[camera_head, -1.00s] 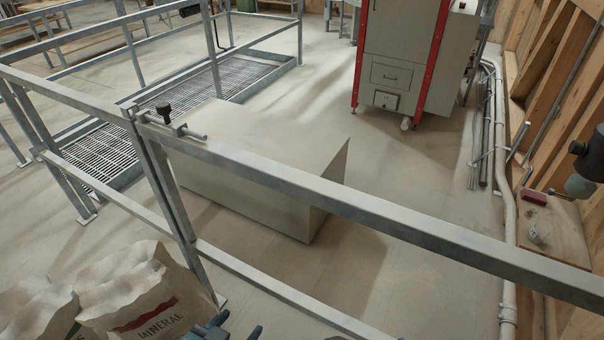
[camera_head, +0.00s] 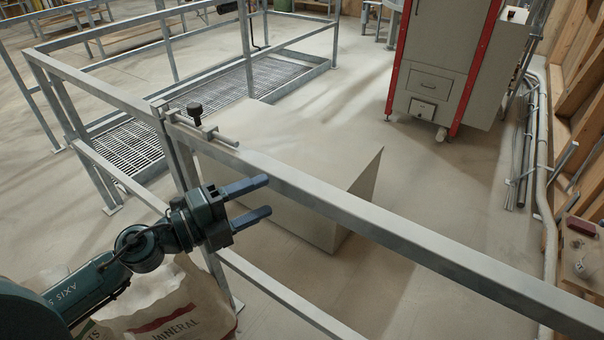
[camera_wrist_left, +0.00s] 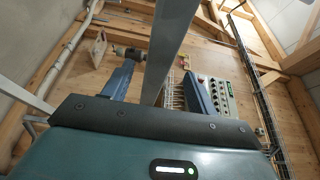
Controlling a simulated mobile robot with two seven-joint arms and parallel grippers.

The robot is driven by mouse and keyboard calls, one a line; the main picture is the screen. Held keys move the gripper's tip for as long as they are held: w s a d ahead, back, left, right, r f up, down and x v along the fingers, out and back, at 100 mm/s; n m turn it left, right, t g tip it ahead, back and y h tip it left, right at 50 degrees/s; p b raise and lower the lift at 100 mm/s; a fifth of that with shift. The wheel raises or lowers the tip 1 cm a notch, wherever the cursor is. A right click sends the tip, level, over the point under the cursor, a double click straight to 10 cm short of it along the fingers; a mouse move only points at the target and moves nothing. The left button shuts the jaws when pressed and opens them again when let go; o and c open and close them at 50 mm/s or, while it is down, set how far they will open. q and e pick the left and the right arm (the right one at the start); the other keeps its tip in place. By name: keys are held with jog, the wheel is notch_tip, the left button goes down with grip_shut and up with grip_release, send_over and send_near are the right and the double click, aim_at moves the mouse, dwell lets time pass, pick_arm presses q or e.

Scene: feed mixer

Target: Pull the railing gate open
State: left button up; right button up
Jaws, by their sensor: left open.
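The railing gate's grey top rail (camera_head: 360,213) runs from the post at left to the lower right in the head view. A latch bolt with a black knob (camera_head: 195,110) sits on the rail by the post; the bolt lies along the rail top. My left gripper (camera_head: 262,197) is open, its two fingers pointing right, just on the near side of the rail and below the latch. In the left wrist view a grey metal bar (camera_wrist_left: 167,50) passes between the spread fingers (camera_wrist_left: 157,82); I cannot tell whether they touch it. My right gripper is out of view.
Paper mineral sacks (camera_head: 165,305) stand at lower left under my left arm. A beige box (camera_head: 325,225) stands behind the rail. A metal grating platform (camera_head: 125,145) with railings is at left. A red-edged cabinet (camera_head: 445,65) stands at the back.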

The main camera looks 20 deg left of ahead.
aim_at(302, 180)
pick_arm(q)
jog(key=p+x, duration=0.3)
jog(key=x, duration=0.5)
jog(key=shift+w+d+r, duration=0.1)
jog(key=shift+w+d, duration=0.1)
jog(key=shift+d, duration=0.05)
jog(key=shift+w+d, duration=0.35)
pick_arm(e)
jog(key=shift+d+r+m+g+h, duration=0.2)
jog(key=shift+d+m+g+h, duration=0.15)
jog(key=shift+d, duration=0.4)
pick_arm(q)
jog(key=shift+c, duration=0.6)
grip_shut()
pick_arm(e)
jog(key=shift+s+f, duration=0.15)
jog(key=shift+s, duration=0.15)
